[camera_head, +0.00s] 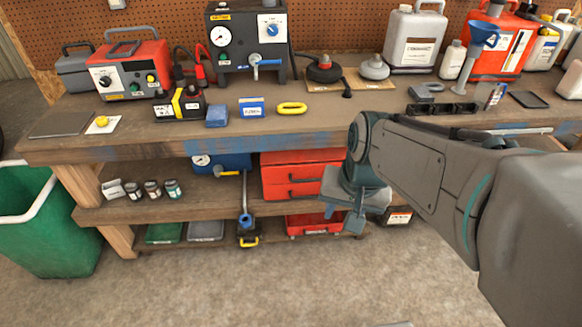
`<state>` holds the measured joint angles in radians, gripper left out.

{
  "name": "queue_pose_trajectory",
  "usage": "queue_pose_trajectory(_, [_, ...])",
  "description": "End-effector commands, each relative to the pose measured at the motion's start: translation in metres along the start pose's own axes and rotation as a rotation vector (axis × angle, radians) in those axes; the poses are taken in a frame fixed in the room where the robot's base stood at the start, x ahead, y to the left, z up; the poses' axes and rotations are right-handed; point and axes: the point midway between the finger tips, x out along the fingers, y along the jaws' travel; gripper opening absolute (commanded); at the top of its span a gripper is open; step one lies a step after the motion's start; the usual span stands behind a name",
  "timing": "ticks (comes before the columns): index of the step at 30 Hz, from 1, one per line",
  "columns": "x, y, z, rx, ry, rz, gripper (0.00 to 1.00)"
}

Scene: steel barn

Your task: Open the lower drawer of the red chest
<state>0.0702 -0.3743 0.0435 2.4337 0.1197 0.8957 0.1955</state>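The red chest (286,160) stands on the lower shelf under the workbench, with its front towards me. Its drawer fronts lie one above the other, each with a dark handle. The lower drawer (283,189) looks shut. My arm covers the right part of the chest. My gripper (342,215) hangs in front of the chest's right side, pointing down, near the shelf's front edge. Its two fingertips are apart, and I see nothing between them. I see no contact between the gripper and the drawer handle.
Small jars (152,188) stand left on the lower shelf, and a blue device (222,164) is left of the chest. A red bin (313,225) sits below. The bench top (150,136) overhangs the chest. A green bin (48,230) stands left.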

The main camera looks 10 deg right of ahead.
Motion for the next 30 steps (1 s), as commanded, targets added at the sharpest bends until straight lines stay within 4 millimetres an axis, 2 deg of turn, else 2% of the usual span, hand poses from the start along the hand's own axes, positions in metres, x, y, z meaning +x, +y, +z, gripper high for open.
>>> queue_pose_trajectory(1, [0.029,-0.003,-0.007,0.103,-0.037,-0.019,0.34])
queue_pose_trajectory(9, [0.133,-0.034,-0.057,0.758,-0.256,-0.145,0.34])
queue_pose_trajectory(18, [0.256,-0.049,-0.122,1.514,-0.594,-0.255,0.34])
queue_pose_trajectory(23, [0.322,-0.045,-0.161,1.914,-0.836,-0.296,0.34])
queue_pose_trajectory(30, [0.42,-0.018,-0.221,2.475,-1.319,-0.325,0.34])
